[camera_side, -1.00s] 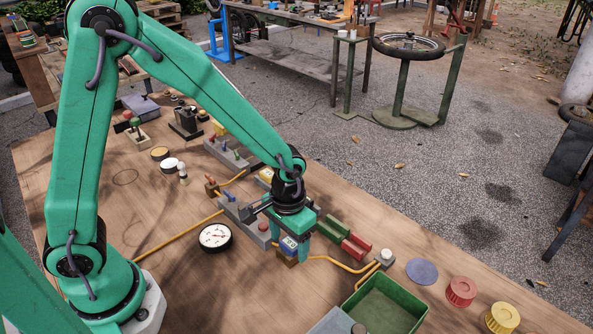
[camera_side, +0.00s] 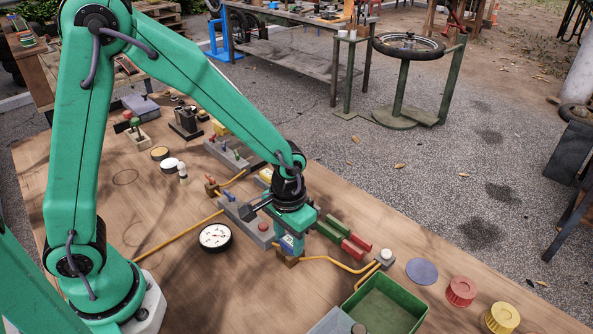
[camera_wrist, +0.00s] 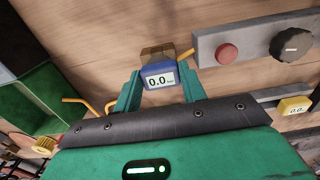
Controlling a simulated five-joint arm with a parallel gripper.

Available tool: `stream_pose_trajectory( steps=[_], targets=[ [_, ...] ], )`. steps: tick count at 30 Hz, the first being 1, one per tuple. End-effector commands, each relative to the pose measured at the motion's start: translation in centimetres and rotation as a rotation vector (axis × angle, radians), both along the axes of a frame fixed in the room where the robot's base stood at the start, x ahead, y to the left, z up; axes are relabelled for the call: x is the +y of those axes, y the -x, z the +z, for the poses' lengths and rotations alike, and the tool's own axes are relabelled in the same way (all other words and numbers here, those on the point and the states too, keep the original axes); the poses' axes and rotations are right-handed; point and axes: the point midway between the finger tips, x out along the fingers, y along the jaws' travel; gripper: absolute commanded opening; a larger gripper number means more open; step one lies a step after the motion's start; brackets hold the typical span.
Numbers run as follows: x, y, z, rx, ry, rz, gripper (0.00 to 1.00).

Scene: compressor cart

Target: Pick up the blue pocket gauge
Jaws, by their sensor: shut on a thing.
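The blue pocket gauge (camera_wrist: 158,77) shows a small display reading 0.0 in the wrist view. It sits between the two green fingers of my gripper (camera_wrist: 159,90), which are shut on it. In the side view the gauge (camera_side: 286,245) is mostly hidden by my gripper (camera_side: 292,246). The gauge is at a small brown block (camera_wrist: 157,51), which also shows just below the fingers in the side view (camera_side: 289,259). I cannot tell whether the gauge still rests on that block.
A grey panel (camera_wrist: 222,35) with a red button is close by. A yellow gauge (camera_wrist: 294,107) lies at right in the wrist view. A round dial (camera_side: 215,237), an orange hose (camera_side: 335,264), red and green blocks (camera_side: 355,247) and a green bin (camera_side: 385,306) surround the gripper.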

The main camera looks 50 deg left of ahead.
Motion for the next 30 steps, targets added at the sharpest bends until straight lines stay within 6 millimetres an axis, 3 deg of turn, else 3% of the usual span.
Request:
stream_pose_trajectory(
  steps=[9,21,30],
  targets=[
    [0.0,-0.1,3.7,-0.005,0.002,0.000,0.15],
    [-4.7,5.4,7.6,-0.002,0.001,-0.007,0.15],
    [-6.9,8.1,9.7,0.000,0.001,-0.003,0.15]
  ],
)
